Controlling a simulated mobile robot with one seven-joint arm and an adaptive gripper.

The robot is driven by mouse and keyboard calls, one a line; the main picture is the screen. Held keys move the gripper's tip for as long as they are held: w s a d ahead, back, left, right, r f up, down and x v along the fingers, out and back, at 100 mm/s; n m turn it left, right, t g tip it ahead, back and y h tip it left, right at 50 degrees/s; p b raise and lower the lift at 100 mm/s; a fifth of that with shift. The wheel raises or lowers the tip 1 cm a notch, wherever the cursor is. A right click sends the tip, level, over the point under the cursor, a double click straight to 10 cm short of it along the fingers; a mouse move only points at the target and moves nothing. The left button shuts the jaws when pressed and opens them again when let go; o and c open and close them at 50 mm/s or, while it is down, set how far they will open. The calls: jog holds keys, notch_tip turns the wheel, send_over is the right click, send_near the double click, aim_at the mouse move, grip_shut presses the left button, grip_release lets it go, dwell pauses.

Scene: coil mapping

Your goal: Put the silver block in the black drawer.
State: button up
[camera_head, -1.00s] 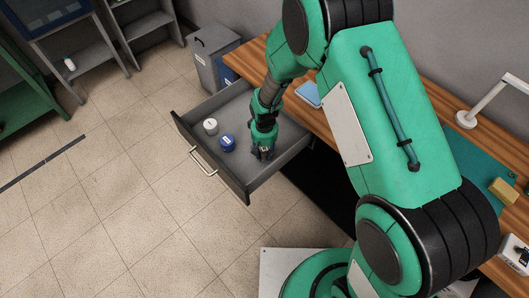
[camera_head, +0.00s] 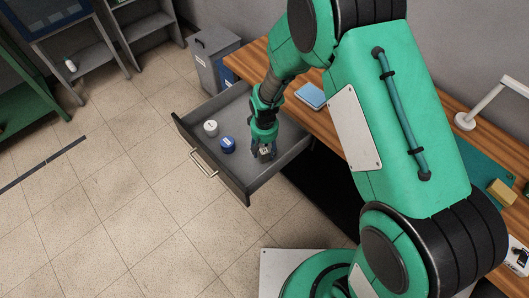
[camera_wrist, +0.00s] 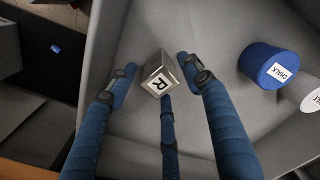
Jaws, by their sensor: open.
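The silver block (camera_wrist: 158,75) bears a white label with the letter R. It lies inside the open black drawer (camera_head: 222,172), on the drawer's right side, and shows small at my fingertips in the head view (camera_head: 266,152). My gripper (camera_wrist: 158,82) points down into the drawer with its blue fingers spread around the block. The fingers are open, with gaps showing at the block's two sides. I cannot tell whether the third, middle finger touches the block.
A blue-lidded chalk jar (camera_wrist: 270,65) and a white-lidded jar (camera_head: 210,128) stand in the drawer, left of my gripper in the head view. The wooden desk (camera_head: 335,130) borders the drawer, with a blue book (camera_head: 310,96) near its edge.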

notch_tip(320, 180, up, 9)
jog(key=shift+p, duration=1)
jog(key=shift+d+r, duration=0.1)
jog(key=shift+r, duration=0.2)
notch_tip(320, 180, up, 15)
jog(key=m+t, duration=0.1)
send_over(265, 150)
jog(key=d, duration=0.6)
jog(key=s+d+r+m+t, duration=0.1)
jog(key=s+d+r, duration=0.15)
jog(key=r, duration=0.25)
jog(key=s+d+r+t, duration=0.1)
jog(key=s+d+r, duration=0.1)
jog(key=d+r, duration=0.3)
jog(key=s+d+r+m+t, duration=0.1)
jog(key=s+d+r, duration=0.3)
jog(key=s+r, duration=0.3)
jog(key=s+d+r+m+t, duration=0.1)
jog(key=s+d+r, duration=0.4)
jog(key=s, duration=0.8)
notch_tip(265, 150, up, 3)
jog(key=shift+s+d+m+t, duration=0.15)
jog(key=shift+d+m+t, duration=0.05)
jog(key=shift+m+t, duration=0.1)
